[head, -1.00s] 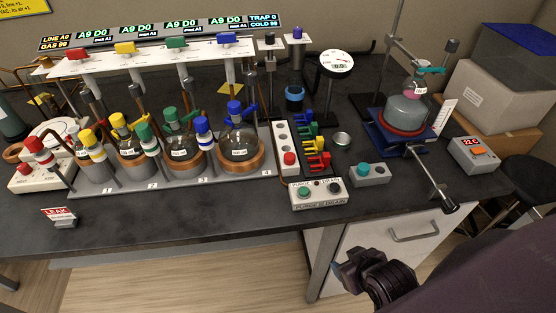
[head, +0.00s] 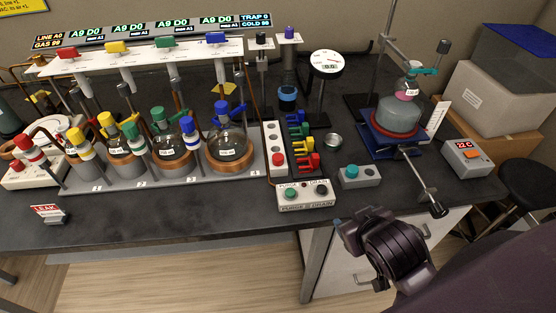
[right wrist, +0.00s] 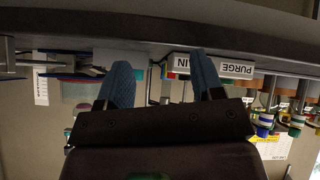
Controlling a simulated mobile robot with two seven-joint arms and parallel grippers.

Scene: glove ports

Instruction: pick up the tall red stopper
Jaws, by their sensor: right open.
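A red stopper (head: 278,159) sits upright in the front hole of the narrow white rack (head: 269,134), beside the coloured clips. A red-and-white cap (head: 28,149) also shows at the far left; I cannot tell for sure which one the task calls tall. My right gripper (head: 358,221) is in front of the bench's front edge, to the right of and nearer than the purge/drain box. In the right wrist view its two blue fingers (right wrist: 162,82) are apart with nothing between them. Neither red piece shows clearly there. My left gripper is not in view.
The purge/drain box (head: 306,195) stands in front of the rack. A grey box with a teal button (head: 352,171) is to its right. Red, yellow, green and blue clips (head: 308,162) flank the rack. Flasks (head: 229,144) stand left. The front bench strip (head: 160,215) is mostly clear.

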